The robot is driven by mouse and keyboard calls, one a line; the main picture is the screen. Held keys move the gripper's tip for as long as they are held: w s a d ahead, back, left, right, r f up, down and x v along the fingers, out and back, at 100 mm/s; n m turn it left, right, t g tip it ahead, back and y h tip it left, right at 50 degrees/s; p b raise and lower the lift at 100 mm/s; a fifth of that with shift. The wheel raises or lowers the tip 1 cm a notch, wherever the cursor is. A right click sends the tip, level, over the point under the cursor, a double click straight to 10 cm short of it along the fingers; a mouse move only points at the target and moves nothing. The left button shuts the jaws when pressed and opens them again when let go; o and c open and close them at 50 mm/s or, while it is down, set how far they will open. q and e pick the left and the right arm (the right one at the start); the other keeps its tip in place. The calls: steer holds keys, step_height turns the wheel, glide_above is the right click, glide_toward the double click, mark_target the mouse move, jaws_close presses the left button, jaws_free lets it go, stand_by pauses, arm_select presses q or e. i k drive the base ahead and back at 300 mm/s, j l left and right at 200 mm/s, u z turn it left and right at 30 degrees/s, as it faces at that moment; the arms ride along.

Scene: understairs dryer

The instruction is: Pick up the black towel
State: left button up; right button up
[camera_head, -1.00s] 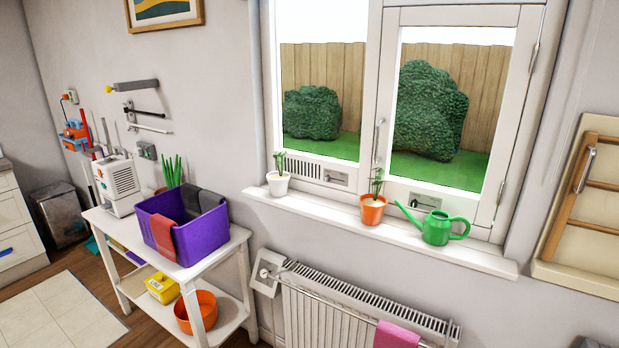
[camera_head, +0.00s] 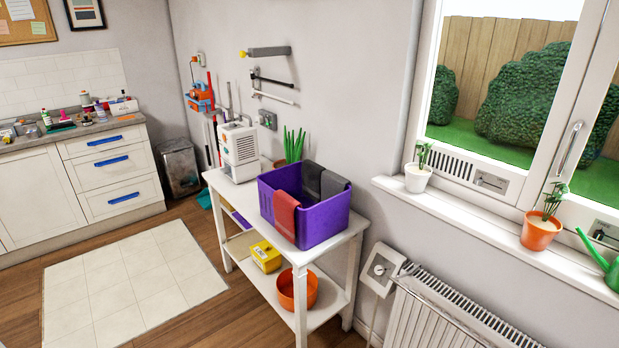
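A purple basket (camera_head: 322,228) stands on a white side table. A dark grey or black towel (camera_head: 312,180) hangs over the basket's back rim. A second dark grey cloth (camera_head: 334,186) hangs beside it to the right; I cannot clearly tell whether the two are separate towels or which is blackest. A red towel (camera_head: 286,214) hangs over the basket's front-left side. The basket's inside is partly hidden by its front wall and the cloths. Neither of my grippers is in view.
The white table (camera_head: 252,225) also holds a white appliance (camera_head: 239,152). A yellow box (camera_head: 266,256) and an orange bowl (camera_head: 298,290) sit on its lower shelf. A radiator (camera_head: 440,310) stands to the right.

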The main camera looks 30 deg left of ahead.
mark_target(311, 172)
steer(key=i+j, duration=0.2)
steer(key=j, duration=0.4)
steer(key=i+j, duration=0.2)
steer(key=j, duration=0.4)
steer(key=i+j+z, duration=0.1)
steer(key=j, duration=0.5)
steer(key=i+j, duration=0.25)
steer(key=j, duration=0.35)
steer(key=i+j, duration=0.15)
steer(key=j, duration=0.5)
steer(key=i+j+z, duration=0.1)
steer(key=j, duration=0.5)
steer(key=i+j, duration=0.2)
steer(key=j, duration=0.4)
steer(key=i+j, duration=0.15)
steer(key=j, duration=0.5)
steer(key=i+z, duration=0.05)
